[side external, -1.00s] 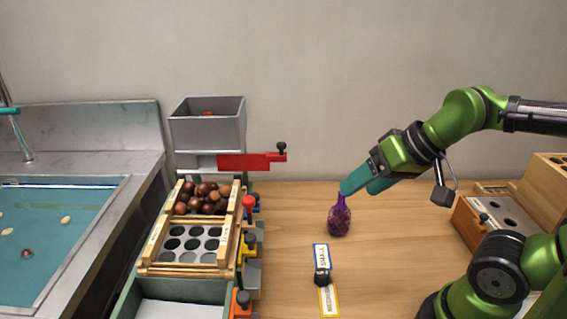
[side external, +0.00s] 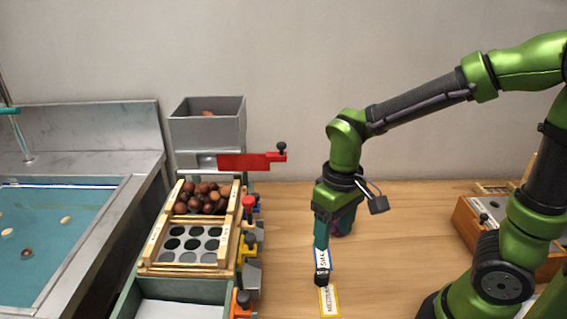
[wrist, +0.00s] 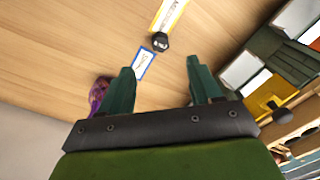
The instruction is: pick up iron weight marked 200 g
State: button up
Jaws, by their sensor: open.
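A small black weight (side external: 322,277) stands where a blue-edged card (side external: 323,258) meets a yellow-edged card (side external: 329,301) on the wooden table. Its marking is too small to read. It also shows in the wrist view (wrist: 160,42), beyond the fingertips and between their lines. My gripper (side external: 321,248) points down just behind and above the weight, over the blue-edged card. In the wrist view my gripper (wrist: 160,68) has its two teal fingers wide apart with nothing between them. The fingers partly cover the blue-edged card in the side view.
A purple bag (side external: 342,229) stands close behind my gripper, partly hidden. The wooden sorting frame (side external: 190,262) with chestnuts and coloured knobs lies to the left. The table between is clear.

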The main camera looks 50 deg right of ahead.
send_over(325, 274)
jog(key=f, duration=0.7)
jog(key=shift+s+f, duration=0.15)
jog(key=shift+s, duration=0.2)
jog(key=shift+w+f, duration=0.15)
jog(key=shift+f, duration=1.2)
jog(key=shift+w+f, duration=0.15)
jog(key=shift+f, duration=1.2)
grip_shut()
